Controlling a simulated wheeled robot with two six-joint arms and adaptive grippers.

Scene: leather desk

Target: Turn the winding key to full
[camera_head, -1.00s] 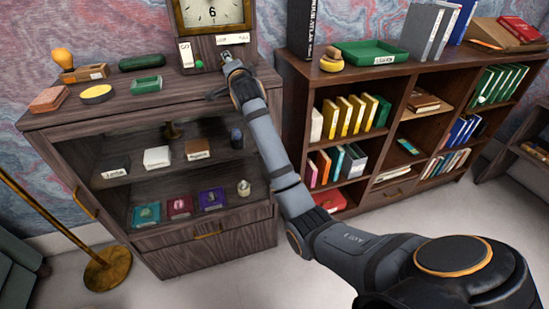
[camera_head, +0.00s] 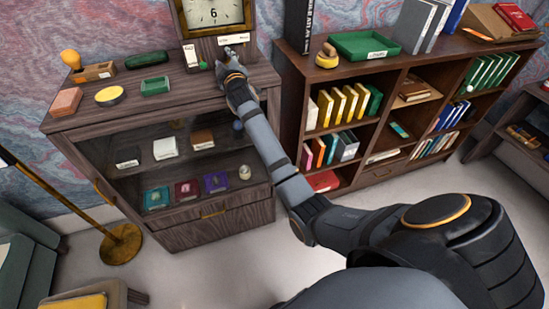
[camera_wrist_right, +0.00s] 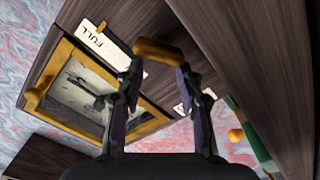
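The clock (camera_head: 213,14) stands on the dark wooden cabinet at the back, its pale face in a gold frame. The wrist view shows its glass front (camera_wrist_right: 80,95) tilted. A brass-coloured bar, which looks like the winding key (camera_wrist_right: 163,51), lies at my right fingertips in the wrist view. My right gripper (camera_wrist_right: 162,72) has its fingers apart, one near each end of the bar; I cannot tell whether they touch it. In the head view the right gripper (camera_head: 229,54) is at the clock's base and hides the key. My left gripper is not in view.
Another white label (camera_head: 191,55) stands left of the gripper, with a small green ball (camera_head: 203,65) near it. A green case (camera_head: 147,58), a green tray (camera_head: 155,86) and a yellow round tin (camera_head: 109,96) sit on the cabinet top (camera_head: 185,95). A bookcase (camera_head: 290,105) stands right.

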